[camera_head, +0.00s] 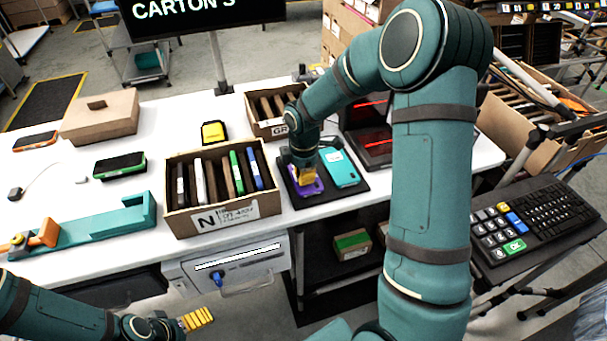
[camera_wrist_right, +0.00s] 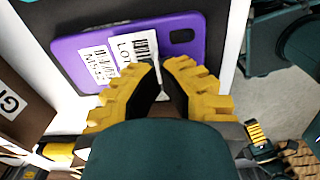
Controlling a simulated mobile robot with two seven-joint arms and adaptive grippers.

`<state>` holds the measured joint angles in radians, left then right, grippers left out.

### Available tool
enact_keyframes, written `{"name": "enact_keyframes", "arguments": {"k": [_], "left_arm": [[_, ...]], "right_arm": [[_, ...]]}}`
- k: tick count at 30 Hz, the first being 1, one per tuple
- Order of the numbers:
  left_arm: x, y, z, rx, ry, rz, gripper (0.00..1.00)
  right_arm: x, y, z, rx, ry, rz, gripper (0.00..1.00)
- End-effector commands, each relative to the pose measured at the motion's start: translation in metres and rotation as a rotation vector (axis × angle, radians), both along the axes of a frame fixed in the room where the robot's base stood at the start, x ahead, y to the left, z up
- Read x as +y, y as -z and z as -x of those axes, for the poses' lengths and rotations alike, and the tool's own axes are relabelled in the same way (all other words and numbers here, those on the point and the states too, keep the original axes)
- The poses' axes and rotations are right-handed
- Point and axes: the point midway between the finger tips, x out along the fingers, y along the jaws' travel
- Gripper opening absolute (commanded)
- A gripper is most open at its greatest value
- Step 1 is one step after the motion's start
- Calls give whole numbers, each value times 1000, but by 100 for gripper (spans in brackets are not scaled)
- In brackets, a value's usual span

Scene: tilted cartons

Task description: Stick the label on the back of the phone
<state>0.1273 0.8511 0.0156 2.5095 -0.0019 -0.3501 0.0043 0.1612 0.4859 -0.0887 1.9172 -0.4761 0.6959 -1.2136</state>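The purple phone (camera_head: 318,186) lies back up on a dark mat (camera_head: 322,200); it also shows in the right wrist view (camera_wrist_right: 75,50). Two white printed label pieces lie against its back, a left one (camera_wrist_right: 97,64) and a right one (camera_wrist_right: 135,48). My right gripper (camera_head: 306,178) is over the phone. In the wrist view its yellow fingertips (camera_wrist_right: 163,66) come together at the right piece's lower right edge. Whether they pinch it is unclear. My left gripper (camera_head: 203,318) hangs low in front of the bench, seen edge-on.
A teal phone (camera_head: 342,176) with a white label lies right of the purple one. A carton of upright phones (camera_head: 190,222) stands just left of the mat, another carton (camera_head: 262,127) behind. A black-green device (camera_head: 120,166) and a teal fixture (camera_head: 95,230) are farther left.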

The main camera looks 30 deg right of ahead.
Motion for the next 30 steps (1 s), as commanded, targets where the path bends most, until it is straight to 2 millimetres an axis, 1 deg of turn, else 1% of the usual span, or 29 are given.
{"name": "enact_keyframes", "arguments": {"k": [20,30], "left_arm": [[0,4,0,0,0,0,97],[0,3,0,0,0,0,97]], "right_arm": [[0,6,0,0,0,0,0],[0,6,0,1,0,0,0]]}}
